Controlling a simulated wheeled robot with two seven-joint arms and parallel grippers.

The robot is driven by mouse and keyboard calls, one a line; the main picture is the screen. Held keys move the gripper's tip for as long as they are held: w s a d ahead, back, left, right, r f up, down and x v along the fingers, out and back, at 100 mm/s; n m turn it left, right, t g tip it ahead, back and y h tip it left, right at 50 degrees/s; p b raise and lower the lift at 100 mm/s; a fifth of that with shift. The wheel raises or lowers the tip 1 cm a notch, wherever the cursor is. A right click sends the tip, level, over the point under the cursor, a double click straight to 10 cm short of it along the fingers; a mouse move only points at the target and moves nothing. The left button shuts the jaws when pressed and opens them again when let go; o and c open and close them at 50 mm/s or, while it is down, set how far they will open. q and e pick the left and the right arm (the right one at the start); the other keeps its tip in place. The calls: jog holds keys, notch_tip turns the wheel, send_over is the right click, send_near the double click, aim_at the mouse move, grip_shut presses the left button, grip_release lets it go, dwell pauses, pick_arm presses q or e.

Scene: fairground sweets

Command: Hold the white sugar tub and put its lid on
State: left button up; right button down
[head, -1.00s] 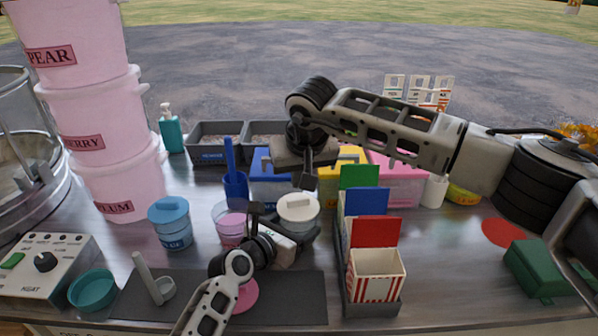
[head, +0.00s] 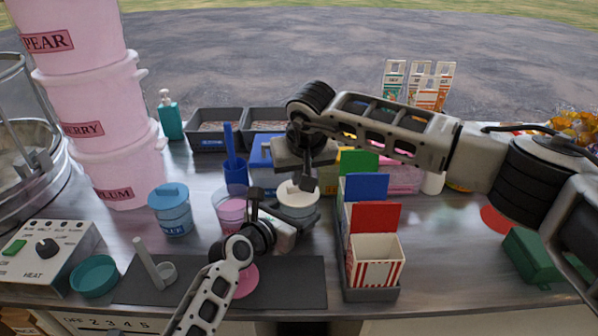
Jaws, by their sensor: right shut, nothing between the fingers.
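The white sugar tub (head: 292,211) stands in the middle of the counter, its lower part largely hidden by my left gripper. Its white lid (head: 297,190) sits on top of it and looks about level; whether it is fully seated I cannot tell. My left gripper (head: 285,212) is at the tub's near side with its dark fingers against it, and it looks shut on the tub. My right gripper (head: 309,186) is shut and empty. Its fingertips point down just over the lid's right part; contact cannot be made out.
A pink tub (head: 232,211) stands left of the white tub, with a blue lidded tub (head: 170,215) farther left. A rack of striped cartons (head: 375,263) is close on the right. A dark mat (head: 300,280) lies in front, and grey bins (head: 215,143) stand behind.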

pick_arm(q)
jog(key=shift+r, duration=0.25)
pick_arm(e)
jog(key=shift+r, duration=0.15)
notch_tip(320, 180, up, 5)
jog(key=shift+f, duration=0.1)
pick_arm(q)
jog(key=shift+f, duration=0.5)
pick_arm(e)
jog(key=shift+f, duration=0.25)
